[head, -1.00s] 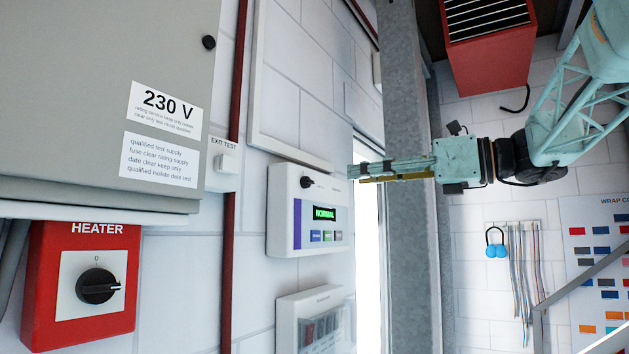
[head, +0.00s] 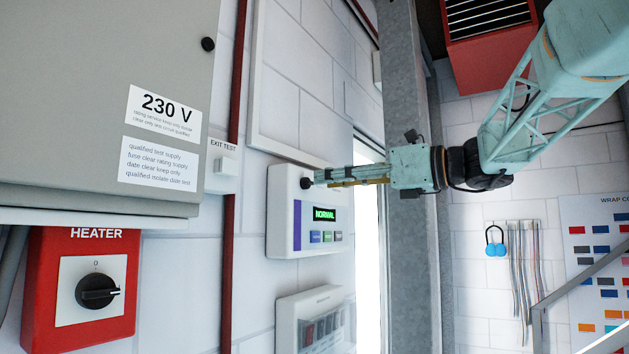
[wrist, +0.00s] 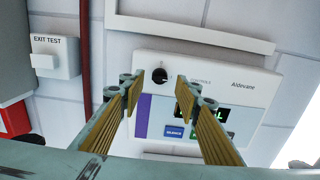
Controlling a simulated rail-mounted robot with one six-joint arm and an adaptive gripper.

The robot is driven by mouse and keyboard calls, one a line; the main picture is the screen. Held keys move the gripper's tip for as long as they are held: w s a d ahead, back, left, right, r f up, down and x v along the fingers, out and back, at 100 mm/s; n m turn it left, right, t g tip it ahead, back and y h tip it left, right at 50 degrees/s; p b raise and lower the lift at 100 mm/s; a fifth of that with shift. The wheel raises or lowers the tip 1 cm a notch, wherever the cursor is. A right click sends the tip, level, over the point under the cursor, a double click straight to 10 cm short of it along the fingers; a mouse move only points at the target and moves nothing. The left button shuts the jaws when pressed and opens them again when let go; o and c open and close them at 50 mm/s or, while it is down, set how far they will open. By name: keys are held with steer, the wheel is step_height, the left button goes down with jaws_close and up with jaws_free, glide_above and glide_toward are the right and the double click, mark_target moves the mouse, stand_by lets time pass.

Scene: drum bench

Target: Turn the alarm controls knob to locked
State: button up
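The alarm panel (head: 283,208) is a white wall box with a purple stripe and a green display reading NORMAL. In the head view the knob (head: 306,183) is right at the fingertips. My gripper (head: 318,180) reaches in from the right. In the wrist view my gripper (wrist: 159,88) is open, with the knob showing between its two fingertips. I cannot tell whether a finger touches it, or which way its mark points.
An EXIT TEST switch (head: 221,165) and a red pipe (head: 229,250) are left of the panel. A red HEATER box (head: 125,300) with a rotary knob is at lower left, below a grey 230 V cabinet (head: 80,70). Another white box (head: 290,310) hangs below the panel.

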mark_target(308, 183)
steer(key=shift+p+x, duration=0.3)
steer(key=shift+x, duration=2.15)
steer(key=shift+c, duration=0.2)
steer(key=c, duration=0.8)
